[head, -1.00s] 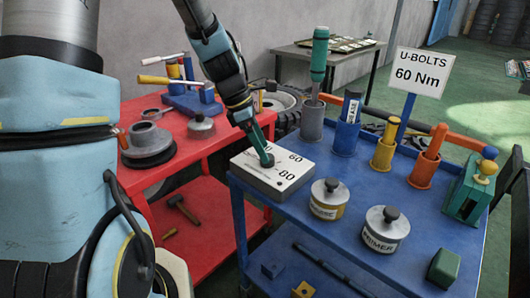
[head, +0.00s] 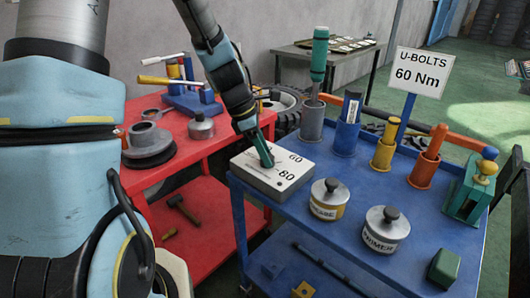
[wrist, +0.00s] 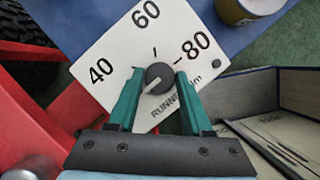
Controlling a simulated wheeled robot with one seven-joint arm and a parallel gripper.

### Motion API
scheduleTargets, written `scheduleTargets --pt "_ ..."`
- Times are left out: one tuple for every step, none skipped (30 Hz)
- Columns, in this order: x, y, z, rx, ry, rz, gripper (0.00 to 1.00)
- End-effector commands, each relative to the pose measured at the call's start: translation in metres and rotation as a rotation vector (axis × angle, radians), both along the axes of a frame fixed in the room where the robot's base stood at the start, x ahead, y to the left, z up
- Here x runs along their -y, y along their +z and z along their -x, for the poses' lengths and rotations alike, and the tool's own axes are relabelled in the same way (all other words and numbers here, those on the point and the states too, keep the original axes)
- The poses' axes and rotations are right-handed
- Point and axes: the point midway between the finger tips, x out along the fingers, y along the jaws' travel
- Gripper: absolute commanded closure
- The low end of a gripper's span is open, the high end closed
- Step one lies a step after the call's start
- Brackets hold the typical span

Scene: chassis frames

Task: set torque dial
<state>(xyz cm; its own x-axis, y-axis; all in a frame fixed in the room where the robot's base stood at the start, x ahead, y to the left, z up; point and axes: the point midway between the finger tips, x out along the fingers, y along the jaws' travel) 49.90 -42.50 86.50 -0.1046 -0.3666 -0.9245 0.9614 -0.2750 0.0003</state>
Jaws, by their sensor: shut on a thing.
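The torque box (head: 262,182) is a pale block on the near left corner of the blue cart, with printed 40, 60 and 80 marks. Its round dark dial (wrist: 159,78) shows in the wrist view, with a pale pointer line towards the lower left, on the 40 side and away from the 60 tick. My gripper (head: 265,157) reaches down onto the box in the head view and hides the dial there. In the wrist view its green fingers (wrist: 159,76) are shut on the dial from both sides. A sign (head: 420,72) reads "U-BOLTS 60 Nm".
Two lidded tins (head: 329,205) (head: 384,235) stand in front right of the box on the blue cart (head: 310,235). Several coloured cups with tools, including a grey one (head: 312,122), stand behind. A red cart (head: 215,150) with tools is at the left.

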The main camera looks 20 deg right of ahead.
Motion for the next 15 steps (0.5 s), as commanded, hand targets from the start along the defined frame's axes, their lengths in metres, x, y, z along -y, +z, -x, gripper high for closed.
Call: scheduleTargets --pt "-0.0001 0.0001 0.0002 0.0 0.0 0.0 0.77" --pt "-0.0001 0.0001 0.0002 -0.001 0.0 0.0 0.8" --pt "-0.0001 0.0001 0.0002 -0.001 0.0 0.0 0.85" --pt "-0.0001 0.0001 0.0002 -0.001 0.0 0.0 0.88" --pt "-0.0001 0.0001 0.0002 -0.001 0.0 0.0 0.91" --pt "-0.0001 0.0001 0.0002 -0.001 0.0 0.0 0.96" --pt "-0.0001 0.0001 0.0003 -0.001 0.0 0.0 0.99" --pt "-0.0001 0.0001 0.0003 -0.001 0.0 0.0 1.0" --pt "-0.0001 0.0001 0.0003 -0.001 0.0 0.0 1.0" --pt "-0.0001 0.0001 0.0003 -0.001 0.0 0.0 1.0" --pt "-0.0002 0.0002 0.0003 -0.001 -0.001 0.0 1.0" --pt "-0.0001 0.0003 0.0003 -0.001 -0.003 0.0 1.0" --pt "0.0 0.0004 0.0002 -0.001 -0.005 0.0 1.0" --pt "0.0 0.0006 0.0002 -0.001 -0.009 0.0 1.0" --pt "0.0001 0.0008 0.0001 -0.001 -0.015 0.0 1.0"
